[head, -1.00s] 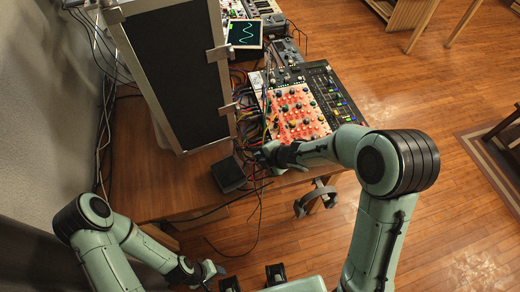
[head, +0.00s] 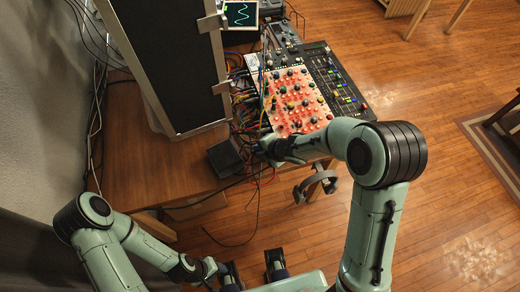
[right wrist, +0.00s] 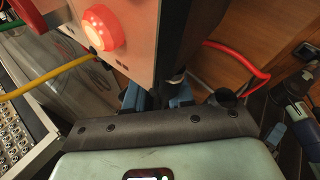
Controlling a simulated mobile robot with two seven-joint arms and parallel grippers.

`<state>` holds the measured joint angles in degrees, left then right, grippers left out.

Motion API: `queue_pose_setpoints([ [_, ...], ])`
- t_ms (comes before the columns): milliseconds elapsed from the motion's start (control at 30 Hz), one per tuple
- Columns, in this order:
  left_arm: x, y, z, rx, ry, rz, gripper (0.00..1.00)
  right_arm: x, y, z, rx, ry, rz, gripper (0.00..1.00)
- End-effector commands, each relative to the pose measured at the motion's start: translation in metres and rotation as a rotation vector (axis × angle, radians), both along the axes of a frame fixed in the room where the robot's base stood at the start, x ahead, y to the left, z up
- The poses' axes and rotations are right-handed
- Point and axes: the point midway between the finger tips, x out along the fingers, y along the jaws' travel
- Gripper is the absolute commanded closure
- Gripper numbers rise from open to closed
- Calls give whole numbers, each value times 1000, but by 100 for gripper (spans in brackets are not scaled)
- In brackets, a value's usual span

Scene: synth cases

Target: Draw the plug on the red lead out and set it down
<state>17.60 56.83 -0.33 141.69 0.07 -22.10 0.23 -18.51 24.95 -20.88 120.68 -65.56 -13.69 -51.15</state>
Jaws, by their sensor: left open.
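My right gripper (head: 268,147) is at the lower left edge of the red-lit panel (head: 297,101) on the table. In the right wrist view, the blue fingers of my right gripper (right wrist: 157,97) are close to a dark upright part beside the panel's edge. Whether they are shut on a plug cannot be told. A red lead (right wrist: 238,58) curves out to the right behind that dark part, and its plug is hidden. My left gripper (head: 211,268) is open and low in the head view, away from the table's devices.
A tall black case (head: 165,65) stands left of the panel. A small black box (head: 225,159) sits near the table edge, with loose cables beside it. A yellow lead (right wrist: 45,77) crosses the right wrist view. A black mixer (head: 340,85) adjoins the panel.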

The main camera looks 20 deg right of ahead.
Motion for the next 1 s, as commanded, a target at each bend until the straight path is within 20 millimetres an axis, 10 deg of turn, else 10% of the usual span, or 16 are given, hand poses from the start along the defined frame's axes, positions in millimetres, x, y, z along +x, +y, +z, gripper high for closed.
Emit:
queue_pose_setpoints([
  [467, 1, 0, 3, 0, -1, 0, 51, -4, -4, 8, 2, -1, -2, 55],
  [1000, 25, 0, 56, 0, -29, 0, 51, -59, -41, 95, 1, -3, -2, 55],
])
